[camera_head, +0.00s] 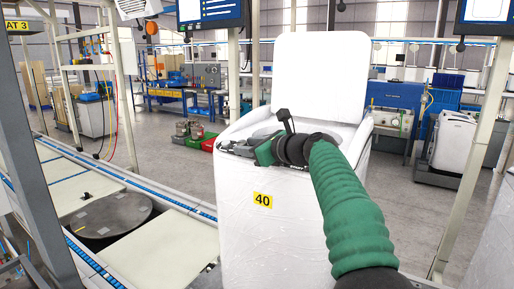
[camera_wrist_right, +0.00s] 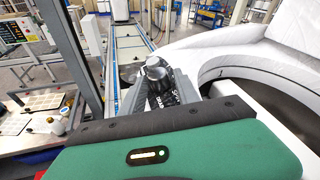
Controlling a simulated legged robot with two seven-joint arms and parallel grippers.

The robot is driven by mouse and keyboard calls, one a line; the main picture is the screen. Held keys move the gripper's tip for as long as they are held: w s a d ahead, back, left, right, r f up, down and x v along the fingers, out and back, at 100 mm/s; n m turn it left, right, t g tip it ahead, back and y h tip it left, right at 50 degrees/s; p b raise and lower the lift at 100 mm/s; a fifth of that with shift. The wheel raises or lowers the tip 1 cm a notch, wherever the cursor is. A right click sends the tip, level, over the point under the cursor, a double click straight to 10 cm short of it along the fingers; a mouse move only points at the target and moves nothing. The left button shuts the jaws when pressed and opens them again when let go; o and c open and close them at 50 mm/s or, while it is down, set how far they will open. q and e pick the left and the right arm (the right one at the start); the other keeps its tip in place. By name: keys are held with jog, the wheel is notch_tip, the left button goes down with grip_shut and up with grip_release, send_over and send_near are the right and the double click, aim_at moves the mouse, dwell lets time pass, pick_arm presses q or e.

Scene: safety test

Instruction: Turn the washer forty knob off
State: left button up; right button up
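The white washer (camera_head: 262,225) stands in the middle of the head view, wrapped in film, with a yellow "40" label (camera_head: 263,200) on its front. Its lid (camera_head: 320,77) is raised. My right arm reaches in from the lower right, and my right gripper (camera_head: 240,148) is over the left part of the washer's top edge. In the head view the gripper hides the knob. My left gripper is not in view.
A conveyor line (camera_head: 165,245) with a round dark plate (camera_head: 110,214) runs along the left. The washer's open drum (camera_wrist_right: 265,80) is right of the gripper in the wrist view. Another white washer (camera_head: 453,140) stands at the right. Workbenches stand behind.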

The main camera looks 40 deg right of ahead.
jog(key=b+v, duration=0.1)
jog(key=v, duration=1.5)
jog(key=shift+s+d, duration=0.2)
